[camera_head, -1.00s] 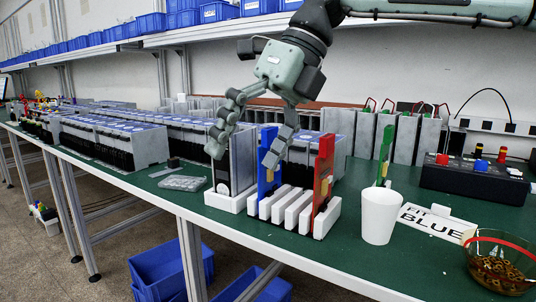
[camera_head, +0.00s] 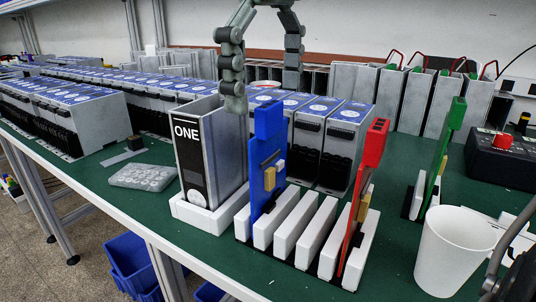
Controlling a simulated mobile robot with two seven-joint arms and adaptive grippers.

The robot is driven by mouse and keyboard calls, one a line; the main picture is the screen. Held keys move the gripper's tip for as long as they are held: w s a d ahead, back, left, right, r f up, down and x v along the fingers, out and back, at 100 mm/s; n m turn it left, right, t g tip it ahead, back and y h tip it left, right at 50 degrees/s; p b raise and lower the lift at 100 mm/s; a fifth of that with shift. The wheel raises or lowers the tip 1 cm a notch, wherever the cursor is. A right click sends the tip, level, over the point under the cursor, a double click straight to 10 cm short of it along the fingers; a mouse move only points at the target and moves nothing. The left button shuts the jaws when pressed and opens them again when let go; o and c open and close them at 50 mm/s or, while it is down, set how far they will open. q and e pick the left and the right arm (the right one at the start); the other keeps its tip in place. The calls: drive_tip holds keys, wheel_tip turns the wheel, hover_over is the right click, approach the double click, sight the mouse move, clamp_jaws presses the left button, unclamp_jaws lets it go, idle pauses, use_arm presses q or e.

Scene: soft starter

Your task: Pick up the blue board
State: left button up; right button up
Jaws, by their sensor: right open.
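The blue board (camera_head: 262,170) stands upright in the left end of a white slotted rack (camera_head: 313,235), with small yellow and grey parts on its face. My right gripper (camera_head: 264,95) comes down from the top edge. Its two grey fingers are wide apart, one on the left and one on the right of the board's top in the picture. The fingers look empty, and I cannot tell whether either touches the board. My left gripper is not in view.
A grey unit marked ONE (camera_head: 188,160) stands close left of the rack. A red board (camera_head: 362,195) is at the rack's right end. A green board (camera_head: 440,150) and a white cup (camera_head: 450,250) stand further right. Black and grey units (camera_head: 330,135) stand close behind.

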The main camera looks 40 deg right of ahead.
sight(270, 144)
drive_tip(key=f, duration=0.7)
drive_tip(key=shift+s, duration=0.25)
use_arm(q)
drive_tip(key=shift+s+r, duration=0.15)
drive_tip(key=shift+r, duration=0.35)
